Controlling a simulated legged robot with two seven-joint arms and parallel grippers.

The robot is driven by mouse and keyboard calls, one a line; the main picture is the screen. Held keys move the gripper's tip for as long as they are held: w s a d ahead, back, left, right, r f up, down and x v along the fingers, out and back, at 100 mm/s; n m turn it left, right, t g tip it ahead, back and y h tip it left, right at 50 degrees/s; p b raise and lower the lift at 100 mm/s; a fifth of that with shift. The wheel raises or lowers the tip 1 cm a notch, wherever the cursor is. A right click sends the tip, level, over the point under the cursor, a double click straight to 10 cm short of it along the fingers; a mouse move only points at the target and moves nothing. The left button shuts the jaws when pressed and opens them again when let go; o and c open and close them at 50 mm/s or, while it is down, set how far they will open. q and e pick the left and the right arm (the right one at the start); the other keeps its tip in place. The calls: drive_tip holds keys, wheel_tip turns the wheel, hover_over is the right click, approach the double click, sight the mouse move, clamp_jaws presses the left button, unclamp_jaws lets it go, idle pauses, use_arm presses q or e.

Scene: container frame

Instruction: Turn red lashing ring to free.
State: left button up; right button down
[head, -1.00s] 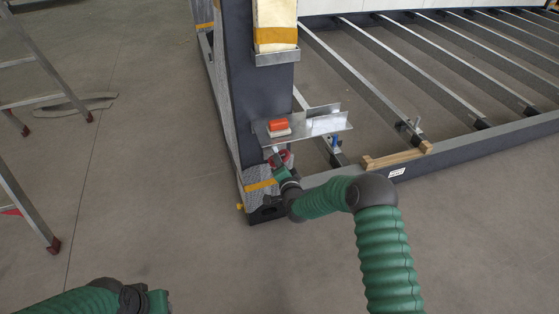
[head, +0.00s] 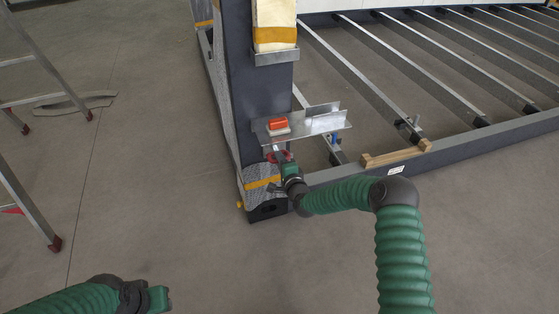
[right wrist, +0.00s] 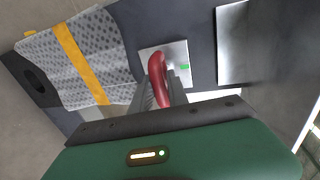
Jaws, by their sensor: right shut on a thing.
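The red lashing ring (right wrist: 156,72) is on a pale square plate (right wrist: 177,53) fixed to the dark post, with a green mark on the plate to the right of the ring. My right gripper (right wrist: 159,92) is shut on the ring, with a finger on either side of it. In the head view the ring (head: 284,157) is small and partly hidden by my right gripper (head: 279,154), low on the post under the metal shelf. My left gripper (head: 158,299) is at the bottom left, away from the post; its fingers cannot be made out.
A metal shelf (head: 312,124) with an orange-and-white block (head: 278,126) juts out just above my right gripper. Grey padding with a yellow strap (head: 262,184) wraps the post's foot. A wooden piece (head: 391,157) lies on the frame's edge. A ladder (head: 30,205) stands at left.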

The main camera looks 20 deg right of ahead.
drive_tip(key=shift+d+f, duration=0.2)
drive_tip(key=shift+d, duration=0.05)
drive_tip(key=c, duration=1.6)
unclamp_jaws()
drive_tip(key=shift+o, duration=1.1)
drive_tip(key=shift+f, duration=0.1)
drive_tip(key=shift+w, duration=0.1)
drive_tip(key=shift+a, duration=0.15)
drive_tip(key=s+r+p, duration=0.1)
drive_tip(key=s+p, duration=0.1)
drive_tip(key=s, duration=0.3)
drive_tip(key=s+r+p, duration=0.1)
drive_tip(key=s+p, duration=0.1)
drive_tip(key=s, duration=0.4)
drive_tip(key=s+r+p, duration=0.1)
drive_tip(key=s+p, duration=0.2)
drive_tip(key=s, duration=0.2)
drive_tip(key=shift+s+d+r, duration=0.15)
drive_tip(key=shift+s+d, duration=0.1)
drive_tip(key=shift+d, duration=0.05)
